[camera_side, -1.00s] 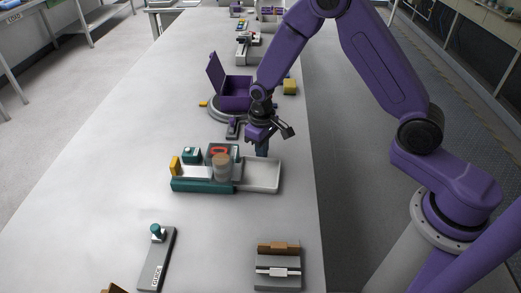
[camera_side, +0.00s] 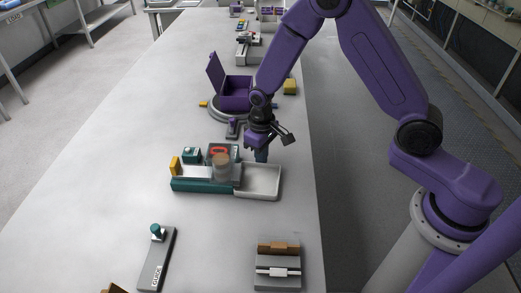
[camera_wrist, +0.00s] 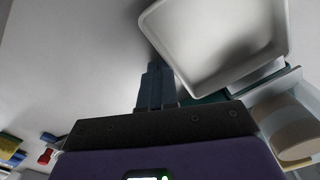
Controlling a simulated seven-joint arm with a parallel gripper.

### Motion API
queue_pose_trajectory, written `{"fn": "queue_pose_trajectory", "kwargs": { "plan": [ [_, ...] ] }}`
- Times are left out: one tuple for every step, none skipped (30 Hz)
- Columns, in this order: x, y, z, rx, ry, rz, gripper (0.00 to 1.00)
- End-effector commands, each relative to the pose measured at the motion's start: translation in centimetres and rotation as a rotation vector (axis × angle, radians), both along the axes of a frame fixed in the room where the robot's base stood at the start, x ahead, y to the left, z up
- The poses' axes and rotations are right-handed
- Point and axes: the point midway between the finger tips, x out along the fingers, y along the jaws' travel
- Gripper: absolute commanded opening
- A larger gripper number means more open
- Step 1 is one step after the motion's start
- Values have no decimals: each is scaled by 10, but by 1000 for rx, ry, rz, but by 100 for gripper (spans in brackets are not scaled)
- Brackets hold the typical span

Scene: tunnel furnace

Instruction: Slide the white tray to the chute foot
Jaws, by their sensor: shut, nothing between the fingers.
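The white tray (camera_side: 259,197) is shallow and empty. It lies flat on the bench at the right end of a green-based unit (camera_side: 200,186) with a pale channel and a tan cylinder (camera_side: 221,170). My gripper (camera_side: 261,156) points down at the tray's far side, its fingers shut and empty. In the wrist view the closed fingers (camera_wrist: 155,70) are beside the outside of the tray's wall (camera_wrist: 168,50), very close or touching; the exact contact is unclear. I cannot clearly make out which part is the chute foot.
A purple open box (camera_side: 235,95) on a round base stands behind, with a yellow block (camera_side: 290,87) at its right. A grey slotted block (camera_side: 278,268) and a labelled grey plate (camera_side: 156,262) are in front. Bench between them and the tray is clear.

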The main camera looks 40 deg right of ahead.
Motion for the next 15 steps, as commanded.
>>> {"fn": "queue_pose_trajectory", "kwargs": {
  "plan": [
    [-1, 1, 0, 0, 0, 1, 0],
    [-2, 2, 0, 0, 0, 1, 0],
    [-3, 3, 0, 0, 0, 2, 0],
    [-3, 4, 0, 0, 0, 2, 0],
    [-4, 5, 0, 0, 0, 2, 0],
    [-4, 5, 0, 0, -1, 1, 0],
    [-4, 4, 0, 0, -1, 1, 0],
    [-4, 4, 0, 0, -1, 1, 0],
    [-4, 4, 0, 0, -1, 1, 0],
    [-3, 4, 0, 0, 0, 0, 0],
    [-3, 3, 0, 0, 0, 0, 0],
    [-2, 2, 0, 0, 0, 0, 0],
    [-1, 2, 0, 0, 0, -1, 0],
    [-1, 1, 0, 0, 0, -1, 0],
    [0, 0, 0, 0, 0, -1, 0]
  ]
}}
